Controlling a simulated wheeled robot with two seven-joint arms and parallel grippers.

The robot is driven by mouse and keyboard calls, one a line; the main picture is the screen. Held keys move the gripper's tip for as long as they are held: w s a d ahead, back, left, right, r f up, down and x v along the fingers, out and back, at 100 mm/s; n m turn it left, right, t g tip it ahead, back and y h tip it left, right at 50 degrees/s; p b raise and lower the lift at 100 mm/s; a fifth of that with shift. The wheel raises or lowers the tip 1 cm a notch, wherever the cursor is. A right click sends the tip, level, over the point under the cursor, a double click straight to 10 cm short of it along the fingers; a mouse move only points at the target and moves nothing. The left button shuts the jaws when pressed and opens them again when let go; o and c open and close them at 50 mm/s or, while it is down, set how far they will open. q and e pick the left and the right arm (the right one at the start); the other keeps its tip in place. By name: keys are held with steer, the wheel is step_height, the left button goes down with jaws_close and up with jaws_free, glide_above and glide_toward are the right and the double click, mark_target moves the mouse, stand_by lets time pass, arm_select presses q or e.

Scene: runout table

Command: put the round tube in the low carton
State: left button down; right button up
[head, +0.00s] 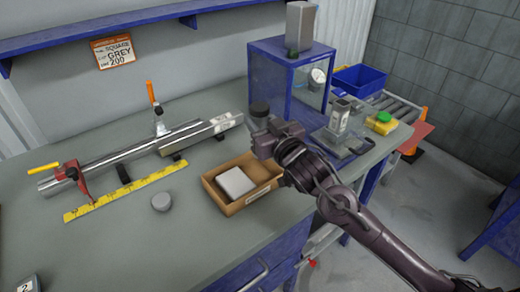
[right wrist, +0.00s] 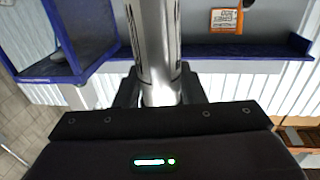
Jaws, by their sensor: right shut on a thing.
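My right gripper (head: 263,132) is above the back right side of the low carton (head: 222,204). In the right wrist view it is shut on the shiny round tube (right wrist: 156,50), which runs away from between its fingers. In the head view the tube is mostly hidden by the gripper; a dark round end (head: 259,107) shows just above it, and I cannot tell if this is the tube. The carton is open-topped brown cardboard. A pale grey square block (head: 235,183) lies inside it. My left gripper is not in view.
A long metal bar (head: 120,157) with clamps lies behind a yellow ruler (head: 125,192). A blue cabinet (head: 270,82) stands behind the gripper. A small stand (head: 343,140) is at the right.

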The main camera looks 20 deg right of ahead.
step_height(320, 180, down, 8)
stand_by(0.5)
steer(key=shift+f, duration=0.25)
steer(key=o, duration=1)
steer(key=shift+o, duration=0.2)
